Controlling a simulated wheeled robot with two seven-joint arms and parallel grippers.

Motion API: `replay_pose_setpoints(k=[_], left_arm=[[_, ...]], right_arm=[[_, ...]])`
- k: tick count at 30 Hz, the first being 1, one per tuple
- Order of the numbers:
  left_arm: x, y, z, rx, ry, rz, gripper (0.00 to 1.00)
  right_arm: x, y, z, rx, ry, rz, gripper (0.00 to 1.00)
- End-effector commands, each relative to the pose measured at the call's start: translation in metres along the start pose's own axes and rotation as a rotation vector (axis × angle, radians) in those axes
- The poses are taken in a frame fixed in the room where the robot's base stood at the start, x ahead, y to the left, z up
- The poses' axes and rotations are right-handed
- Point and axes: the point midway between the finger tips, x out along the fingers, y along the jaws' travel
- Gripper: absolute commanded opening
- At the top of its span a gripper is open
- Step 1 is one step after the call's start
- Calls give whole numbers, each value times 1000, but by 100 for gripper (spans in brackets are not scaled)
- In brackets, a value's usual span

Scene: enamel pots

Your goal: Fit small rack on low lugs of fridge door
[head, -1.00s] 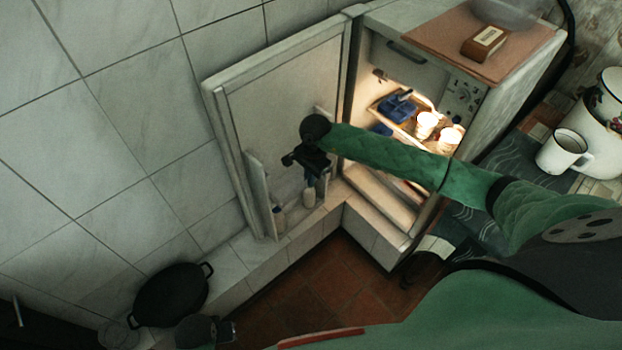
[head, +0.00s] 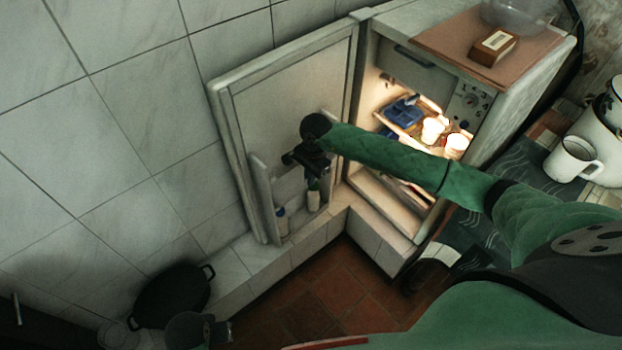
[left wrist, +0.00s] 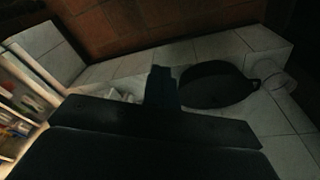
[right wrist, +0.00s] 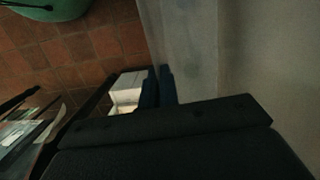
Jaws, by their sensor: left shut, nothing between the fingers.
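The fridge door (head: 290,85) stands wide open, its inner face toward me. A pale upright side piece (head: 262,196) shows on its lower left part. My right gripper (head: 300,160) is in front of the lower door, above two bottles (head: 313,197). In the right wrist view its fingers (right wrist: 158,88) are close together, with a narrow gap. I cannot tell whether they hold anything. I cannot make out the small rack or the low lugs for certain; my right arm hides part of the door. My left gripper (head: 220,330) is shut and empty, low at the front; it also shows in the left wrist view (left wrist: 162,88).
The lit fridge (head: 395,65) holds a blue container (head: 402,110) and white cups. A tiled ledge (head: 262,262) runs below the door, with a black pan (head: 172,298) on it. A white mug (head: 572,158) and pots stand at right. The red floor is clear.

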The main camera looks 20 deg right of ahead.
Motion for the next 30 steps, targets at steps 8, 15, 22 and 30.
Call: replay_pose_setpoints(k=[8,15,22,30], left_arm=[[-14,1,0,0,4,1,0],[-25,2,0,-2,8,5,0],[-35,3,3,-2,5,6,0],[-47,4,8,-2,0,8,0]], right_arm=[[0,-6,0,0,0,0,0],[1,-10,0,0,0,0,0],[0,-16,0,0,0,0,0],[0,-21,0,0,-1,-1,0]])
